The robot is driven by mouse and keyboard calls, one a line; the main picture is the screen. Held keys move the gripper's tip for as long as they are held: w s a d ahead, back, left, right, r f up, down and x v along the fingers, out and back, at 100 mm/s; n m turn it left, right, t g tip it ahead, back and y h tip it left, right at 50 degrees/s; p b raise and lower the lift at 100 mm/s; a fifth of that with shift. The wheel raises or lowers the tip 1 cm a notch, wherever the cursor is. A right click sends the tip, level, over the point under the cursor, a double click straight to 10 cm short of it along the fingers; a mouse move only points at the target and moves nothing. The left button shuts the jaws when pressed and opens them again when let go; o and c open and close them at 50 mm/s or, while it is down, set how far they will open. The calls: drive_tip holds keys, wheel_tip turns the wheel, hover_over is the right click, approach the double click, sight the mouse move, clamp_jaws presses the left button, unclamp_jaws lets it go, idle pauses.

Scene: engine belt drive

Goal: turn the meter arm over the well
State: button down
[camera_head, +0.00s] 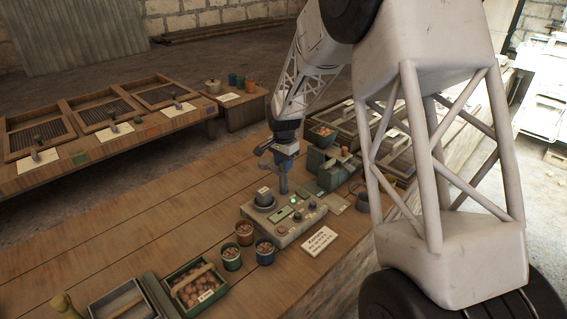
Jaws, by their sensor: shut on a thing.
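The meter (284,222) is a pale box on the wooden bench, with a green light and several knobs on its top. Its well (265,198) is a dark round cup at the top left of the box. The meter arm (283,184) shows as a grey upright post at the back of the box, right of the well. My gripper (284,155) is at the top of this post, shut on the meter arm. The fingertips and the held part are small and partly hidden, so the exact grip and the arm's direction are unclear.
Three small pots of brown pieces (244,232) stand in front of the meter. A white card (319,241) lies at its right. A green tray of brown pieces (195,287) is at the front. Green blocks (331,172) stand close behind on the right. The bench left of the meter is clear.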

drive_tip(key=n, duration=1.2)
drive_tip(key=shift+n, duration=2.6)
drive_tip(key=c, duration=0.8)
unclamp_jaws()
drive_tip(key=shift+r, duration=0.1)
drive_tip(key=shift+r, duration=3.8)
